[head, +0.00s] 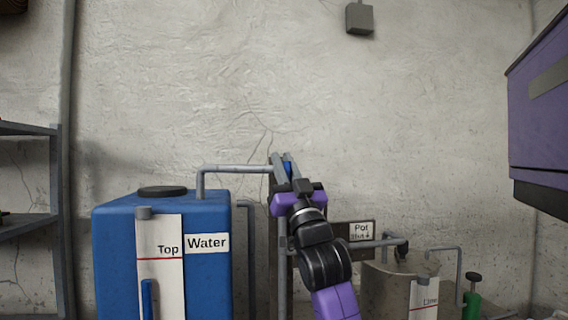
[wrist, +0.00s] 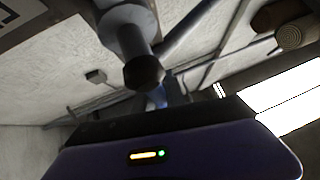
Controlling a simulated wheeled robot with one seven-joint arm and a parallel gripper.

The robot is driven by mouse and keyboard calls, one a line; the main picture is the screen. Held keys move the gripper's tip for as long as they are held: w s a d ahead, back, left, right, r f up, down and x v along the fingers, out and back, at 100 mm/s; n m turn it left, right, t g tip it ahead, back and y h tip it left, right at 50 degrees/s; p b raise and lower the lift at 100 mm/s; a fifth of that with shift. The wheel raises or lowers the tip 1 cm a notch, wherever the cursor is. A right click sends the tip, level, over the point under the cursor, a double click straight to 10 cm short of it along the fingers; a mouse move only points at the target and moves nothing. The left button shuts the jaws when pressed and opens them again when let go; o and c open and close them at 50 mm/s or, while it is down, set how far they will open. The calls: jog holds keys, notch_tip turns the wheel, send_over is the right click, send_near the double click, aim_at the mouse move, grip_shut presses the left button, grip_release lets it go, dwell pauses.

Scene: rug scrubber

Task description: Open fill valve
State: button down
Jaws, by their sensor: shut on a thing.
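My gripper (head: 284,163) is raised at the pipework to the right of the blue water tank (head: 110,255). Its fingers are shut on a small blue part, which looks like the fill valve's handle (head: 288,168), at the end of the grey pipe from the tank top. The handle also shows in the wrist view (wrist: 157,98), just beyond the purple gripper body. My gripper and wrist hide most of the valve, so its exact angle cannot be told.
A grey pipe (head: 240,169) runs from the tank to the valve. A purple cabinet (head: 540,110) hangs at the right. Shelving (head: 57,220) stands left.

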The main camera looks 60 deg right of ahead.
jog(key=shift+w+f, duration=0.1)
jog(key=shift+f, duration=0.05)
jog(key=c, duration=1.4)
grip_release()
jog(key=shift+b+v, duration=1.2)
jog(key=shift+v, duration=2.7)
jog(key=b+v, duration=0.5)
jog(key=v, duration=0.4)
jog(key=shift+a, duration=0.1)
